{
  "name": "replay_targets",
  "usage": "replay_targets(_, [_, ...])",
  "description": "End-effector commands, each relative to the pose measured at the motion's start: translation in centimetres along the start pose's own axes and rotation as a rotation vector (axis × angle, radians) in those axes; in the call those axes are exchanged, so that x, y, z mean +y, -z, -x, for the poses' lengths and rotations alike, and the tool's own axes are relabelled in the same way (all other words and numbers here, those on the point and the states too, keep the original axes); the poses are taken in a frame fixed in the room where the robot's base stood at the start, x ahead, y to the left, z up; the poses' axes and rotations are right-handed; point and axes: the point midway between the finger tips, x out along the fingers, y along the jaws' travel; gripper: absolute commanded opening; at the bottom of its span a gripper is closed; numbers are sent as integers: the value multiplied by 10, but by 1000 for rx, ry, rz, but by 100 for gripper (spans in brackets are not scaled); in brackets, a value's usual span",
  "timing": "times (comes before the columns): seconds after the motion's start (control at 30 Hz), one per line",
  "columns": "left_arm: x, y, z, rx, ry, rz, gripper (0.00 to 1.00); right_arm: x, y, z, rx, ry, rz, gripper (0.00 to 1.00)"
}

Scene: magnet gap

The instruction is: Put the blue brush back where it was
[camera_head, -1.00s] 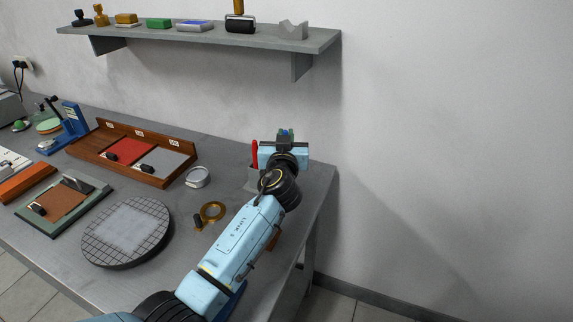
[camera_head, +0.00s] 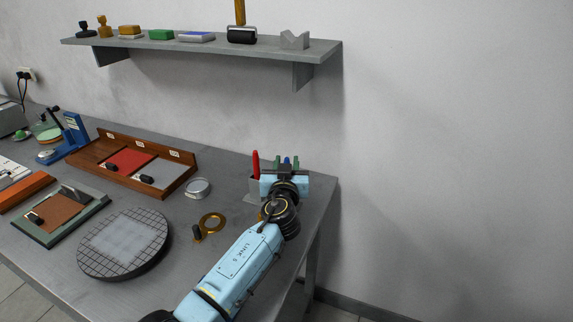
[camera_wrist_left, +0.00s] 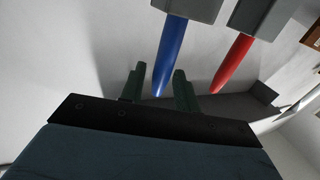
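The blue brush (camera_wrist_left: 170,52) shows in the left wrist view as a blue tapered stick coming out of a grey block (camera_wrist_left: 190,8) at the top edge. Its free end lies between the two green fingers of my left gripper (camera_wrist_left: 160,88), with a gap visible on the left side. In the head view my left gripper (camera_head: 287,163) is at the bench's right end, with a bit of blue between its fingers. The fingers look open. A red stick (camera_head: 255,164) stands in a grey holder (camera_head: 251,189) just left of the gripper. My right gripper is out of view.
A brass ring magnifier (camera_head: 211,222), a round gridded plate (camera_head: 85,262) and a small round tin (camera_head: 197,187) lie left of my arm. A wooden tray (camera_head: 165,181) is farther left. A wall shelf (camera_head: 320,50) hangs above. The right side past the bench is free.

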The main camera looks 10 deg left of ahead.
Motion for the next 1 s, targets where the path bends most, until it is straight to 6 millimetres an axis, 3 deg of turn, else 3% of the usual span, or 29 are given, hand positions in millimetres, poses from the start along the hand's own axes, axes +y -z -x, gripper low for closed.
replay_targets(0.43, [0, 4, 3, 0, -1, 0, 34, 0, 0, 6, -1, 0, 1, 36])
replay_targets(1.0, [0, 2, 101, -1, -1, 2, 34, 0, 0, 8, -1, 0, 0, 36])
